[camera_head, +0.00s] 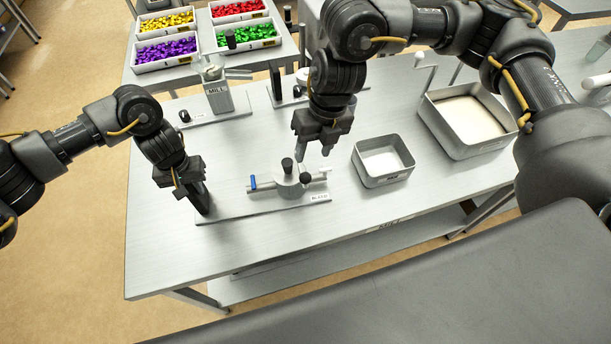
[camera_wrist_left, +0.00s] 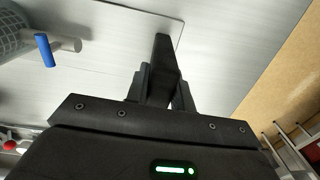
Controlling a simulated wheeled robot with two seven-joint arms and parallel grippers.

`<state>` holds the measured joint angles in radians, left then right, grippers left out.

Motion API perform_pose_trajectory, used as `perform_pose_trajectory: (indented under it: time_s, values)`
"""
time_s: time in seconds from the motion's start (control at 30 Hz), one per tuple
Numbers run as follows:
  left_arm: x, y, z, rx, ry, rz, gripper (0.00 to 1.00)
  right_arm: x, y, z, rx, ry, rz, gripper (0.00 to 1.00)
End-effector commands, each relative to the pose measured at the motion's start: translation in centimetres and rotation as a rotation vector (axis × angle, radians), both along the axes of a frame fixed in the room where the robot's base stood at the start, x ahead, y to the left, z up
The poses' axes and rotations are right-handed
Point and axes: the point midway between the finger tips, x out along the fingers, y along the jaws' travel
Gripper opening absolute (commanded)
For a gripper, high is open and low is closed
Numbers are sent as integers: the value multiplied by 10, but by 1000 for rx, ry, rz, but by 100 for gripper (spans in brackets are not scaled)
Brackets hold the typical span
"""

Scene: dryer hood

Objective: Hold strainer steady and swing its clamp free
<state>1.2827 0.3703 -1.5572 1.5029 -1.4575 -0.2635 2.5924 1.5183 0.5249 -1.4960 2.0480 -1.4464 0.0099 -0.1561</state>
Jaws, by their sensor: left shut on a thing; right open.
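The strainer (camera_head: 289,188) is a grey round body on a pale base plate (camera_head: 232,211), with a black knob (camera_head: 287,165) on top. A side rod ends in a blue handle (camera_head: 253,183), which also shows in the left wrist view (camera_wrist_left: 45,50). A pale-tipped piece (camera_head: 325,170) sticks out on the right; I cannot tell which part is the clamp. My left gripper (camera_head: 203,207) is shut on a black upright grip (camera_wrist_left: 163,68) at the plate's left end. My right gripper (camera_head: 315,150) is open and empty, pointing down just above the strainer's right side.
A small open metal tray (camera_head: 358,168) stands right of the strainer, a larger one (camera_head: 428,118) beyond it. The mill (camera_head: 218,97) stands behind. White bins (camera_head: 139,63) of coloured pieces sit on the far table. The front strip of the table is clear.

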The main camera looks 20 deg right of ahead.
Motion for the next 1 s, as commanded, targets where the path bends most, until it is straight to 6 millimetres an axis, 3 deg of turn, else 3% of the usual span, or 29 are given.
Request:
perform_pose_trajectory:
  time_s: [0.03,0.3,0.5,0.7,1.0]
  values:
    - [-5,1,-7,5,13,-2,0,-1,2,-10,0,4,0,48]
    - [-5,1,-7,5,13,-1,0,-2,12,-63,1,6,-4,48]
    - [-5,1,-7,5,14,-1,0,-2,18,-92,2,4,-3,48]
    - [-5,1,-7,5,14,-1,0,-2,20,-105,2,2,-4,48]
    - [-5,1,-7,5,14,-1,0,-2,21,-106,3,2,-3,47]
